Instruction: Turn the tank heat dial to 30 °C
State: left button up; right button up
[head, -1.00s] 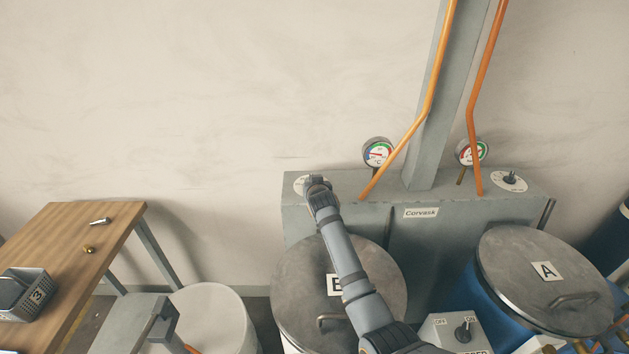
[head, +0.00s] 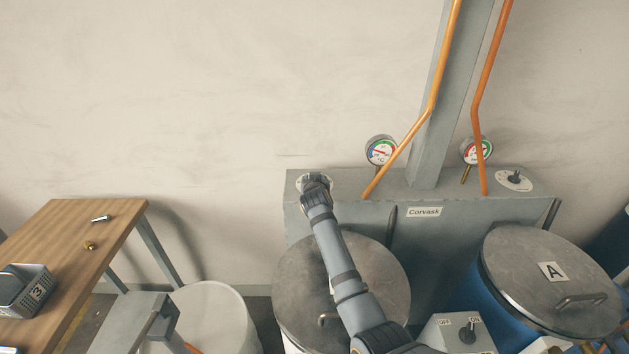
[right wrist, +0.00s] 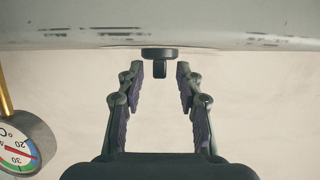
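A round white dial plate (head: 302,184) lies at the left end of the grey Corvask tank box's top and is mostly covered by my right gripper (head: 315,180). In the right wrist view, a small dark knob (right wrist: 159,68) sticks out from the grey surface. The open fingers of my right gripper (right wrist: 157,82) stand apart on either side of it, with gaps visible. A °C gauge (head: 380,150) stands behind the box; it also shows in the right wrist view (right wrist: 20,146), marked 20 and 30. The dial's markings are not readable. My left gripper is not in view.
A second dial (head: 514,180) and gauge (head: 478,150) are at the box's right. Orange pipes (head: 432,95) run up by a grey post. Lidded drum A (head: 520,265) and another lidded drum (head: 290,290) stand in front. A wooden table (head: 100,235) is at left.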

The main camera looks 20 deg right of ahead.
notch_tip(320, 180, up, 10)
dwell(0.6)
